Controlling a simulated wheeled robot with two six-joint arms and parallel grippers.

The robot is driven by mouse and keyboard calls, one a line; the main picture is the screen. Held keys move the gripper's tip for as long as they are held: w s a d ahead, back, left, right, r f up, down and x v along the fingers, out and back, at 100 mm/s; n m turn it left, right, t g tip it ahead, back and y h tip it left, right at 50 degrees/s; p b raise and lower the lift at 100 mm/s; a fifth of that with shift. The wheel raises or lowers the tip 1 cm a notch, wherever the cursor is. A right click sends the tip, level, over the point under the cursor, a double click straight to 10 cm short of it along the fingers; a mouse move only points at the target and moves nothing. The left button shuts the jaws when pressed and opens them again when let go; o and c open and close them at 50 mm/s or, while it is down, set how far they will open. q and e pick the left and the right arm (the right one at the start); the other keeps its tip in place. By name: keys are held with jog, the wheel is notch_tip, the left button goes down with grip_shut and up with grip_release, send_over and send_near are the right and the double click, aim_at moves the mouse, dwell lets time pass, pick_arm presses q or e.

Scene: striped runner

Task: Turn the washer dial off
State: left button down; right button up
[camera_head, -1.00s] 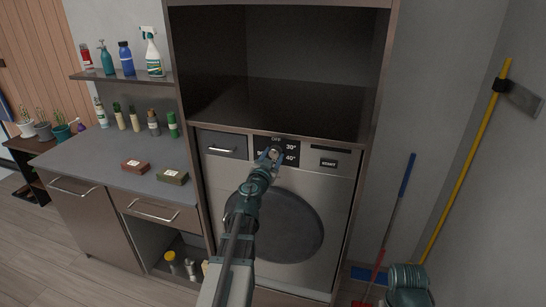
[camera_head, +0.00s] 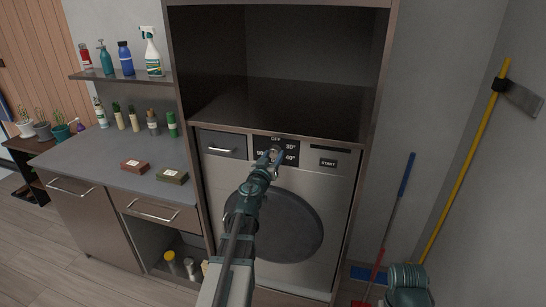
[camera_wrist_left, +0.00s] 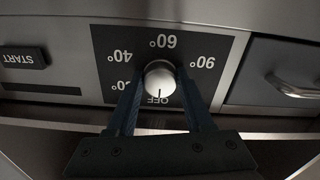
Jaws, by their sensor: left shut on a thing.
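The washer dial (camera_wrist_left: 160,76) is a round, pale metal knob on a black panel marked OFF, 30°, 40°, 60° and 90°. In the left wrist view the panel appears upside down, and a short dark mark on the knob points at OFF. My left gripper (camera_wrist_left: 158,88) is shut on the dial, with one dark finger on each side. In the head view the left gripper (camera_head: 273,157) reaches the panel and partly covers the dial. My right gripper is not in view.
The washer (camera_head: 326,200) has a START button (camera_head: 328,163) right of the dial and a drawer (camera_head: 222,145) to its left. A counter (camera_head: 105,160) with bottles and two small blocks stands at left. A broom and a yellow-handled tool (camera_head: 463,165) lean at right.

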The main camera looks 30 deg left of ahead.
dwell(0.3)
pick_arm(q)
jog(key=shift+c, duration=1.4)
grip_release()
jog(key=shift+s, duration=0.15)
